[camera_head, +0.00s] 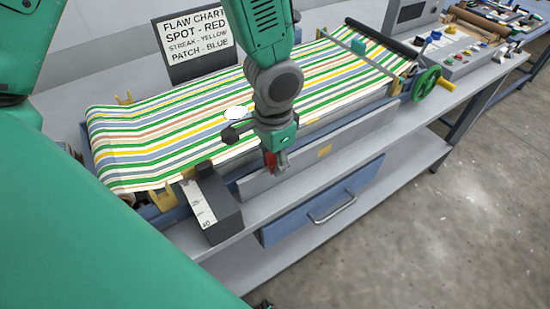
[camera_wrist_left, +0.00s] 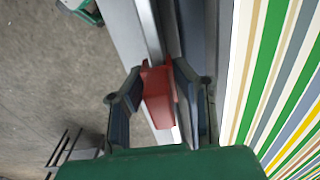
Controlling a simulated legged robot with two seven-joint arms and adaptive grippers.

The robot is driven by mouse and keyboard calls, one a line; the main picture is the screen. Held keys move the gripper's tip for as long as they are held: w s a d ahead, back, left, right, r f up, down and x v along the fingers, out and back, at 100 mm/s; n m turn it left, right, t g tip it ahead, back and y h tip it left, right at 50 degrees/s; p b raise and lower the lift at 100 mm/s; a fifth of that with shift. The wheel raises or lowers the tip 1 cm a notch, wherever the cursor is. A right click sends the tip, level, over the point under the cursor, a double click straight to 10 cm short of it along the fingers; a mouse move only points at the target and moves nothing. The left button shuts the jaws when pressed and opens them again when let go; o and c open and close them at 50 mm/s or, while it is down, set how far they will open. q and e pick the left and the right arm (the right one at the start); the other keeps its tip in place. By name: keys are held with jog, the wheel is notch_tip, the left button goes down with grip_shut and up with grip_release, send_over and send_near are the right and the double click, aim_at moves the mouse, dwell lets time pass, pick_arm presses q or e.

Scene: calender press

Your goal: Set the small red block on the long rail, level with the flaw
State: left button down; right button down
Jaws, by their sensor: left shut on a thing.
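My left gripper (camera_head: 275,166) is shut on the small red block (camera_head: 269,158), above or at the long grey rail (camera_head: 360,128) along the press's front. In the left wrist view, the red block (camera_wrist_left: 158,92) sits between both fingers of the gripper (camera_wrist_left: 156,88), over the rail (camera_wrist_left: 148,30). I cannot tell whether the block touches the rail. A white oval patch (camera_head: 236,113), the visible mark on the striped cloth (camera_head: 140,135), lies left of and behind the gripper. My wrist hides some cloth beside it. My right gripper is not in view.
A flaw chart (camera_head: 195,42) reads spot red, streak yellow, patch blue. A dark box with a white label (camera_head: 218,208) stands at the rail's left end. A yellow mark (camera_head: 324,151) is on the rail's face. A green handwheel (camera_head: 426,83) and control box (camera_head: 462,55) are right.

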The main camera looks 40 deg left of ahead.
pick_arm(q)
jog(key=shift+a, duration=0.15)
jog(key=shift+f, duration=0.45)
jog(key=c, duration=1.2)
grip_release()
jog(key=shift+r, duration=0.1)
jog(key=shift+r, duration=0.35)
notch_tip(320, 180, up, 11)
jog(key=shift+r, duration=0.1)
